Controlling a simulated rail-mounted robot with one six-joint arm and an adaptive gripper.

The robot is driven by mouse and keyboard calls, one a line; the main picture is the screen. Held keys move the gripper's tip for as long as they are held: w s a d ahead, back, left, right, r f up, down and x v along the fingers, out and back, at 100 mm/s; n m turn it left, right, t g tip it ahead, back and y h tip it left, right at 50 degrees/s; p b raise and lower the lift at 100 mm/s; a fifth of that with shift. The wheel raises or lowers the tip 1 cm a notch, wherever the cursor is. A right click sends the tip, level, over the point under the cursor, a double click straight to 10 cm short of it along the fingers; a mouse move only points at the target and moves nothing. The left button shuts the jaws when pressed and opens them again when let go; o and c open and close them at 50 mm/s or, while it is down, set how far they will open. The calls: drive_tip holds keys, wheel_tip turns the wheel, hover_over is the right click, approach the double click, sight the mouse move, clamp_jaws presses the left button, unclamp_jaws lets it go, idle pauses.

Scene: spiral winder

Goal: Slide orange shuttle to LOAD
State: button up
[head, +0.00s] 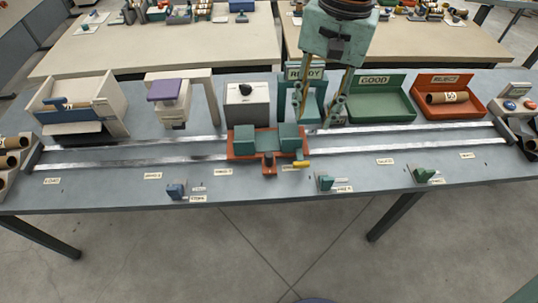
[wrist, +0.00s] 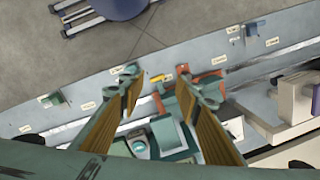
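The orange shuttle (head: 243,156) sits on the two pale rails (head: 120,162) near the middle of the bench. It carries two teal blocks and has a small upright knob at its front. A small LOAD label (head: 51,181) is on the bench front at the far left. My gripper (head: 318,108) is open and empty, pointing down just behind and right of the shuttle, in front of the RDDY-like sign. In the wrist view, the shuttle (wrist: 188,82) shows beyond and partly behind the right finger of my gripper (wrist: 168,88). I see no contact.
A yellow piece (head: 302,163) lies at the shuttle's right front. A blue lever block (head: 175,191) and green ones (head: 326,183) stand along the front edge. A grey box (head: 247,105), purple-topped stand (head: 167,95), green GOOD tray (head: 408,115) and orange reject tray (head: 482,113) line the back. The rails left of the shuttle look clear.

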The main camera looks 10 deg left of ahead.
drive_tip(key=n+b, duration=0.2)
hover_over(269, 154)
wheel_tip(269, 154, down, 14)
drive_tip(key=shift+h, duration=0.4)
drive_tip(key=shift+f, duration=0.15)
drive_tip(key=shift+f+b, duration=1.15)
drive_tip(key=shift+f, duration=5.6)
drive_tip(key=shift+c, duration=0.9)
clamp_jaws()
